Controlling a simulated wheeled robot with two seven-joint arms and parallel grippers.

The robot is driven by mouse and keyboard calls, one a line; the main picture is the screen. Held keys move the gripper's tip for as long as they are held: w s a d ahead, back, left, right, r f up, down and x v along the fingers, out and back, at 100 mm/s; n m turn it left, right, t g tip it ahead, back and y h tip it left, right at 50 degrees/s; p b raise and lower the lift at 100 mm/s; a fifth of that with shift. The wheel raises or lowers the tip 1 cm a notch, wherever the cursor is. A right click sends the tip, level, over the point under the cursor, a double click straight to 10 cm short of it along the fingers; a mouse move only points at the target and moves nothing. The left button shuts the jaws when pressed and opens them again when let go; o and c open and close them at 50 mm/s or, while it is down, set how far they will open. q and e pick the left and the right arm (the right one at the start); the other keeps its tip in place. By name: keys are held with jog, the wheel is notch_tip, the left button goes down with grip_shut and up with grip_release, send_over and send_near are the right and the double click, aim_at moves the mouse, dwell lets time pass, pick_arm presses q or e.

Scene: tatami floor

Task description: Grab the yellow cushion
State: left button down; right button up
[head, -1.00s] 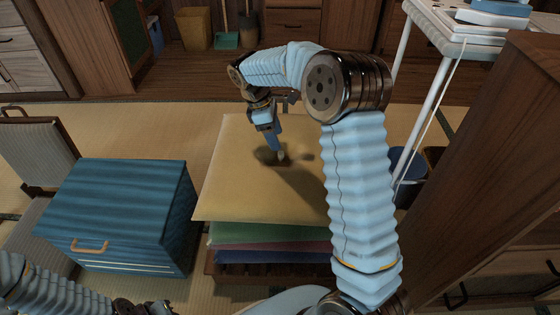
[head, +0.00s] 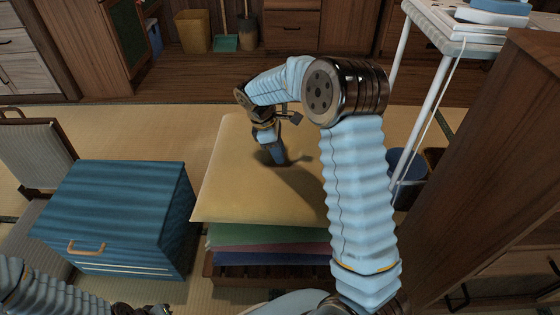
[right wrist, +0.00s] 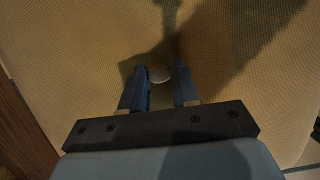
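The yellow cushion (head: 235,185) lies flat on top of a stack of cushions. My right gripper (head: 279,162) points down at the middle of it, with its fingertips at or very near the surface. In the right wrist view, a pale round button (right wrist: 159,74) on the cushion (right wrist: 75,65) sits between the two fingers (right wrist: 160,85). The fingers stand apart, with a small gap on each side of the button. In the head view the gripper hides the button. My left gripper (head: 140,309) is low at the bottom left edge, mostly cut off.
Green (head: 265,234), reddish and blue cushions lie beneath, on a low wooden base (head: 270,277). A blue striped chest (head: 115,200) stands close on the left. A wooden cabinet (head: 490,170) and a white-legged table (head: 425,95) are on the right.

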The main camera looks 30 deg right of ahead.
grip_shut()
jog(key=shift+r, duration=0.15)
